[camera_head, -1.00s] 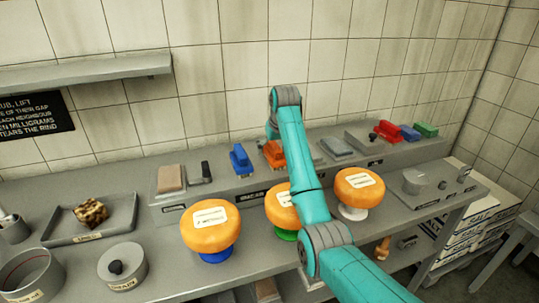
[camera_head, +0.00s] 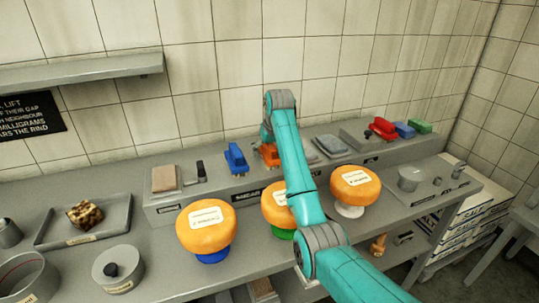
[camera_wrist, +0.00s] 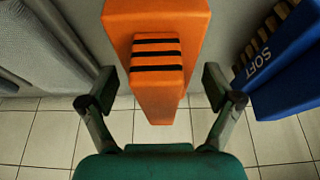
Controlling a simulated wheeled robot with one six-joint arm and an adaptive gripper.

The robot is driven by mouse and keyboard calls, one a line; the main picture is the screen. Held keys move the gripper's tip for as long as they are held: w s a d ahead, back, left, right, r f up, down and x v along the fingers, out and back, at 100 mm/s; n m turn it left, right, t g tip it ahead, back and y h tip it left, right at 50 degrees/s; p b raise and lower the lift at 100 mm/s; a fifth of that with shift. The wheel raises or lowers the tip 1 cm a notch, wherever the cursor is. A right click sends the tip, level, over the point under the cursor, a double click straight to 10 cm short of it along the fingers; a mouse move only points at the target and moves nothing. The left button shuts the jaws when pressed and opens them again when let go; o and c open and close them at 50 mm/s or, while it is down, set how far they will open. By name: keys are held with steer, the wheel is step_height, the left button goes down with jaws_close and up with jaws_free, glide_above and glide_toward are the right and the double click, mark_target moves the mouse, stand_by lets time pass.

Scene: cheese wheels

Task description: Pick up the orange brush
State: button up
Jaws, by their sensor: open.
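The orange brush (camera_head: 270,155) stands on the raised grey shelf at the back of the bench, partly hidden behind my arm in the head view. In the wrist view the orange brush (camera_wrist: 157,95) has a block with dark stripes and lies ahead of my gripper, lined up between the fingers. My gripper (camera_wrist: 160,90) is open, with one finger on each side of the brush's narrower end. I cannot tell whether either finger touches it; gaps show on both sides. In the head view my gripper is hidden behind my arm.
A blue brush (camera_head: 235,158) stands just left of the orange one; it shows at the right in the wrist view (camera_wrist: 280,75), marked SOFT. Orange cheese wheels (camera_head: 206,226) on stands fill the bench front. A grey pad (camera_head: 331,146) lies right. Red (camera_head: 382,128), blue and green items stand further right.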

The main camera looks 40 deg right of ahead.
steer(key=c, duration=1.4)
step_height(320, 180, up, 11)
steer(key=shift+f, duration=0.2)
steer(key=o, duration=0.4)
steer(key=shift+c, duration=0.5)
